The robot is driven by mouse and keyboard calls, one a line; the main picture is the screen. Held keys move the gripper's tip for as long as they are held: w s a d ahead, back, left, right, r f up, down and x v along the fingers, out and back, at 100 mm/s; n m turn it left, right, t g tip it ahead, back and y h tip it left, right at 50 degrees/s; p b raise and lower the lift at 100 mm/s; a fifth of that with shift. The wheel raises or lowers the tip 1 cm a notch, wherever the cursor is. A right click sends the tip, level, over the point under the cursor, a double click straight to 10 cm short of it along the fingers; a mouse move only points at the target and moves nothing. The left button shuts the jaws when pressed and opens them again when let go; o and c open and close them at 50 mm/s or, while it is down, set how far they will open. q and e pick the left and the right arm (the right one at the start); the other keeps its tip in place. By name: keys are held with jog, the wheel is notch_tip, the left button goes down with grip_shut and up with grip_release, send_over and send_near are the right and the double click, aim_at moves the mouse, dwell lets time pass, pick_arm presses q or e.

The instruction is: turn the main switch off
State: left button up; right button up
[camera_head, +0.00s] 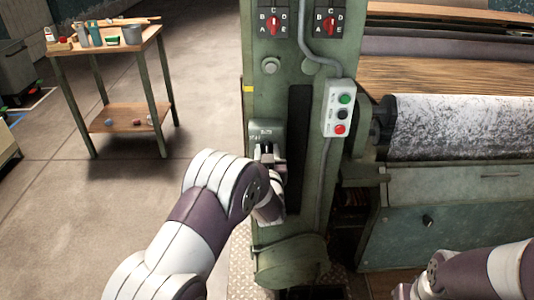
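A small grey-green switch box (258,130), which looks like the main switch, is mounted on the front of the green machine column (259,92). My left gripper (267,152) is right at the lower part of this box, with its dark fingers in front of it. The switch's lever is hidden or too small to make out, so I cannot tell its position or whether the fingers touch it. The finger gap is also too small to judge. My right arm enters at the lower right, and its gripper is out of the picture.
A control box (338,108) with green, black and red buttons hangs right of the switch box. Two red rotary selectors (273,25) (330,25) sit above. A large roller (460,125) is at right. A small table (104,45) with bottles stands at left, with open floor before it.

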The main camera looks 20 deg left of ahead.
pick_arm(q)
jog(key=shift+s, duration=0.1)
grip_shut()
jog(key=n+b, duration=0.3)
jog(key=shift+s+a+f, duration=0.1)
jog(key=shift+a+f, duration=0.2)
jog(key=shift+s+a+f+n+b, duration=0.1)
jog(key=shift+a+f+n+b, duration=0.1)
jog(key=shift+n+b, duration=2.45)
jog(key=shift+a+f+n+b, duration=0.15)
jog(key=shift+f+n+b, duration=0.1)
jog(key=shift+n+b, duration=2.4)
jog(key=shift+s+a+f+n+b, duration=0.1)
jog(key=shift+a+f+n+b, duration=0.1)
jog(key=shift+n+b, duration=2.45)
jog(key=shift+m+b, duration=0.35)
jog(key=shift+b, duration=0.15)
